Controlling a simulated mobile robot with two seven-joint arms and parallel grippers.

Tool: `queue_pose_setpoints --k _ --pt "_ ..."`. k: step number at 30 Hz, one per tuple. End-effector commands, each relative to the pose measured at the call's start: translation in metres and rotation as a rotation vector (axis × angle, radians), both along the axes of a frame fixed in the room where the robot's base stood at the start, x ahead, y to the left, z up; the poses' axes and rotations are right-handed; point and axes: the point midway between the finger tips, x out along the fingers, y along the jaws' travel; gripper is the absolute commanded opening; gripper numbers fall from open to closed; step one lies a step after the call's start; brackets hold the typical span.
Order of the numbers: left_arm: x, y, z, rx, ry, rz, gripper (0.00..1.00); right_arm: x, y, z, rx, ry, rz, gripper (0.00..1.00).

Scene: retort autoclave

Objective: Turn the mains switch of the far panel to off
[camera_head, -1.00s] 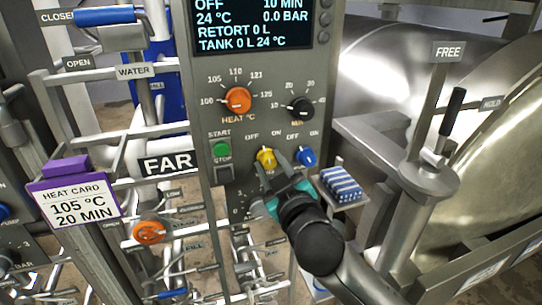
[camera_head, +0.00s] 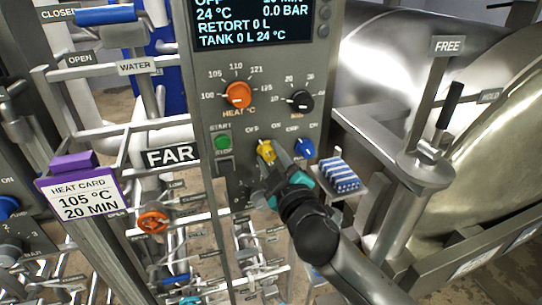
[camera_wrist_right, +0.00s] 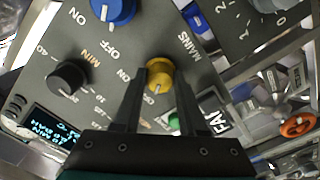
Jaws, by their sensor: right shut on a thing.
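The far panel (camera_head: 222,185) is a grey upright panel with a FAR label (camera_head: 172,156). Its yellow mains switch (camera_head: 266,150) has OFF at its upper left and ON at its upper right; it also shows in the right wrist view (camera_wrist_right: 160,72) beside the word MAINS. My right gripper (camera_head: 270,163) comes from the lower right and is shut on the yellow switch, one finger on each side. The fingers (camera_wrist_right: 152,88) hide part of its lettering. A white mark shows on the knob, but I cannot tell its exact setting. My left gripper is out of view.
A blue switch (camera_head: 304,148) sits close right of the yellow one. The green start button (camera_head: 222,141), orange heat knob (camera_head: 237,95) and black minutes knob (camera_head: 300,101) are nearby. A striped blue-and-white block (camera_head: 340,174) stands right of the panel.

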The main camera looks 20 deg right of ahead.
Motion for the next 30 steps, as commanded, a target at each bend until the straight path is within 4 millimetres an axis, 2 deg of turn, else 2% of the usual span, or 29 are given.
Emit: queue_pose_setpoints --k 3,4,11,23,30 --pt "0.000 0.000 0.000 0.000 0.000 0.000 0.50 0.000 0.000 0.000 -0.004 -0.001 -0.001 0.00" --pt "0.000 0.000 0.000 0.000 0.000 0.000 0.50 0.000 0.000 0.000 -0.004 -0.001 -0.001 0.43" --pt "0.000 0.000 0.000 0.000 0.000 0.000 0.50 0.000 0.000 0.000 -0.002 0.000 0.000 0.69" --pt "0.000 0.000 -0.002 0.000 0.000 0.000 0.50 -0.007 0.000 -0.001 0.000 0.001 0.001 0.71" --pt "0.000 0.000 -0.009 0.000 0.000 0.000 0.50 -0.041 -0.001 -0.003 0.001 0.002 0.001 0.71"
